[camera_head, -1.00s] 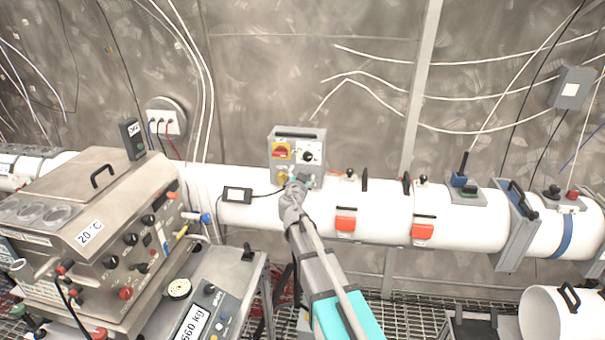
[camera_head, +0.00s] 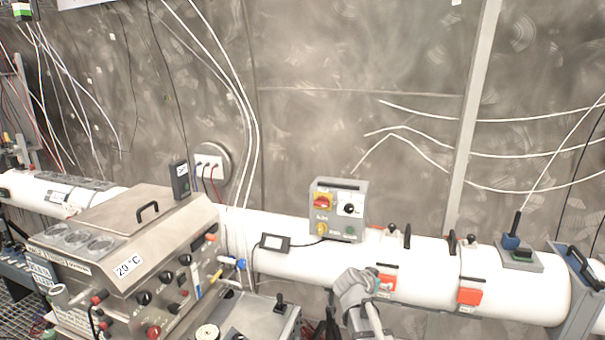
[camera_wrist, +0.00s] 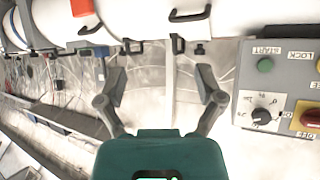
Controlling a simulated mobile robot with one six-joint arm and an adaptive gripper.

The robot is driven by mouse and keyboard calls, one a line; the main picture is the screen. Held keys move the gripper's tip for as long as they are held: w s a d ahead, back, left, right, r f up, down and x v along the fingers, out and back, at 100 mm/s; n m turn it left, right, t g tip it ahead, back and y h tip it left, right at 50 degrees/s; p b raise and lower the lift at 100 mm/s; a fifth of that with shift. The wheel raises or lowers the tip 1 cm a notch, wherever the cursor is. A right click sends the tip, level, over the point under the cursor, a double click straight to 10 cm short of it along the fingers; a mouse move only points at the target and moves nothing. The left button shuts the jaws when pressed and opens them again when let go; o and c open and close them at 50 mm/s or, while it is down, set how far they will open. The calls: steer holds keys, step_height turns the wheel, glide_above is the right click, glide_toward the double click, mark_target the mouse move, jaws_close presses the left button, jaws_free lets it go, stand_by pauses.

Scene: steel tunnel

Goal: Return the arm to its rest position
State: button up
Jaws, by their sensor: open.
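My gripper (camera_wrist: 160,85) is open and empty in the wrist view, its two grey fingers spread apart with the pipe and wall beyond them. In the head view my gripper and wrist (camera_head: 355,288) show at the lower middle, in front of the white pipe and below the grey control box. The fingertips cannot be made out there. The control box (camera_head: 338,208) has a red and yellow switch, a black knob and a green button. It also shows at the right of the wrist view (camera_wrist: 283,85), to the side of the fingers and apart from them.
The white pipe (camera_head: 545,295) runs across the scene, with red-orange tags and black handles. A steel instrument cabinet (camera_head: 90,255) labelled 20 °C stands at the left.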

steer(key=s+a+f+n+g+y+b, duration=0.1)
steer(key=s+a+f+n+g+y, duration=0.1)
steer(key=s, duration=0.5)
steer(key=s+a+f+n+g+y+b, duration=0.1)
steer(key=s+a+f+n+g+y, duration=0.1)
steer(key=s+f, duration=0.4)
steer(key=s+a+f+n+g+y+b, duration=0.1)
steer(key=s+f+n+g+y, duration=0.3)
steer(key=s, duration=0.4)
steer(key=shift+s+a+f+g, duration=0.4)
steer(key=shift+f+g, duration=0.1)
steer(key=shift+f, duration=0.1)
steer(key=shift+w, duration=0.1)
